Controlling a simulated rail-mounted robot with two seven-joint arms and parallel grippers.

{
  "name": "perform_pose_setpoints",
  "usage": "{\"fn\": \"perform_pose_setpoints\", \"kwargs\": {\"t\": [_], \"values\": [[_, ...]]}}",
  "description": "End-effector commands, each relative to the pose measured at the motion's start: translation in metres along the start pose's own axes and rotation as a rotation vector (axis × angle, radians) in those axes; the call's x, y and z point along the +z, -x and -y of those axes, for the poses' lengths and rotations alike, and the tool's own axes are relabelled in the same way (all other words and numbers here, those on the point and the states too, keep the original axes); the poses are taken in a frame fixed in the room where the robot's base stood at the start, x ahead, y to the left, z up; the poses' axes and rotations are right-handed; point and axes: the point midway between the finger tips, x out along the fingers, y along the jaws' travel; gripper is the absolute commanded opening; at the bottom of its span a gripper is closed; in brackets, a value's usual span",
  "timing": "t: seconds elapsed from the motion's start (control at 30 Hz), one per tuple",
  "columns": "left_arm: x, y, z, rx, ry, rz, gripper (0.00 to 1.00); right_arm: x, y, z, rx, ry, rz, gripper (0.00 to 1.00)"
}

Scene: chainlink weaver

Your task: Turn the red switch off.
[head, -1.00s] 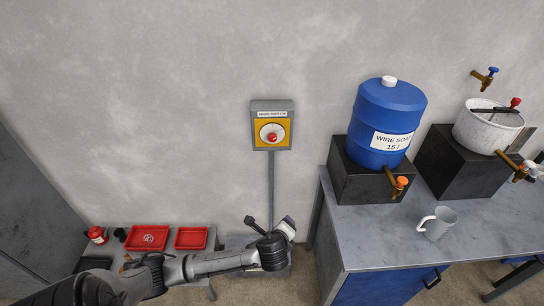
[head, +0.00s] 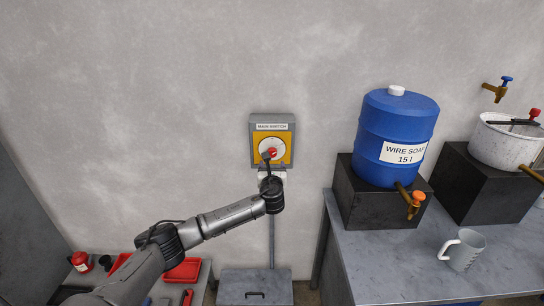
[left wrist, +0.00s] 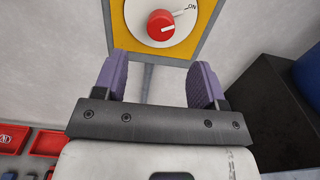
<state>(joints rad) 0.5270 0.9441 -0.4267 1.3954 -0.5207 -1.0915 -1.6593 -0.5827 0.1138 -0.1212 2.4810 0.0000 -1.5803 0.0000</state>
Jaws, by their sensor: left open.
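The red switch (head: 272,153) is a round knob on a white dial in a yellow plate, on a grey wall box labelled as the main switch. In the left wrist view the red knob (left wrist: 161,25) has a white mark pointing right and up towards the word ON. My left gripper (left wrist: 160,80) is open and empty, its two purple fingers apart, just below the knob. In the head view my left gripper (head: 270,172) is partly hidden behind its own wrist. My right gripper does not show.
A grey conduit (head: 271,245) runs down from the box. Red trays (head: 183,270) lie at lower left.

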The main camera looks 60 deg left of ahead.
Motion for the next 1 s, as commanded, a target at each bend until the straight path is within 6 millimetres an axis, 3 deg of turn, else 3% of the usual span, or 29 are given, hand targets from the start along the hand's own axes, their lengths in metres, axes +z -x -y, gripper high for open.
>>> {"fn": "perform_pose_setpoints", "kwargs": {"t": [0.2,0.5,1.0], "values": [[-0.001,-0.039,0.000,0.003,0.003,-0.001,0.65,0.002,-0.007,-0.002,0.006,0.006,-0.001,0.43],[-0.002,-0.076,0.000,0.002,0.004,-0.001,0.65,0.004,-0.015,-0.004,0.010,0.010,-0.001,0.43],[-0.001,-0.095,0.001,-0.002,0.003,-0.002,0.65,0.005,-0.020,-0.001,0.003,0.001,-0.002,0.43]]}}
